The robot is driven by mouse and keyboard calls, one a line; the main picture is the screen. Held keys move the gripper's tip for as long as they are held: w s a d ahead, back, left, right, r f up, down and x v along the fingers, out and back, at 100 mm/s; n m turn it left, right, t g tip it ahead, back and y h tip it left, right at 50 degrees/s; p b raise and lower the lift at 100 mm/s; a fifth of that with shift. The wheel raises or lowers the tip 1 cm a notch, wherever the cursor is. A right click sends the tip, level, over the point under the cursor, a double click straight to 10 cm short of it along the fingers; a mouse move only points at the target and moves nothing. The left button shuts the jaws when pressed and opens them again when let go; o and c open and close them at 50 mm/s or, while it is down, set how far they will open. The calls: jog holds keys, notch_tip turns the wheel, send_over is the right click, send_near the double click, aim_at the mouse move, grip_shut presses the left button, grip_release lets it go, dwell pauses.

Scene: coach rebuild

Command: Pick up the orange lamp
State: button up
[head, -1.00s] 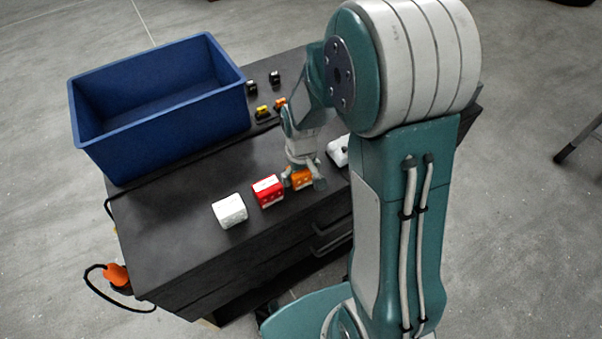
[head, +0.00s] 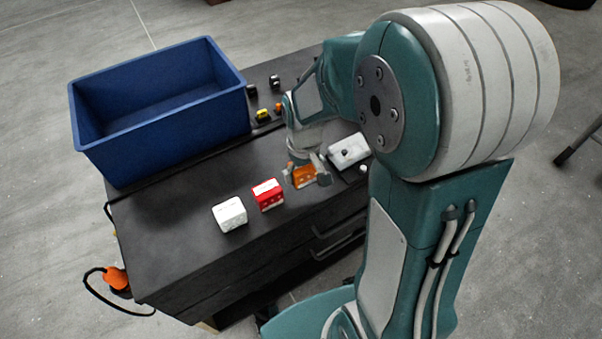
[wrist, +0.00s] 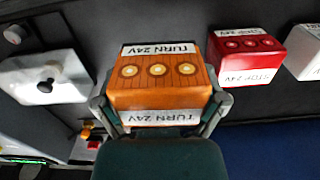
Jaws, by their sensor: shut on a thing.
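The orange lamp (head: 304,178) is a small orange block near the front edge of the dark cabinet top. In the wrist view the orange lamp (wrist: 158,82) shows three round pale spots and white labels reading "TURN 24V". My gripper (head: 306,173) is shut on it, one finger on each side; the fingers also show in the wrist view (wrist: 160,108). In the head view the lamp appears slightly above the cabinet top, though the gap is hard to judge. Part of the lamp is hidden by the fingers.
A red lamp (head: 268,195) marked "STOP 24V" and a white lamp (head: 229,214) stand to the left. A white box with a dark knob (head: 348,151) lies close on the right. A blue bin (head: 190,133) stands at the back left. Small switches (head: 263,115) sit behind.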

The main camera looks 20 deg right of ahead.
jog(key=s+r, duration=0.8)
jog(key=s, duration=0.4)
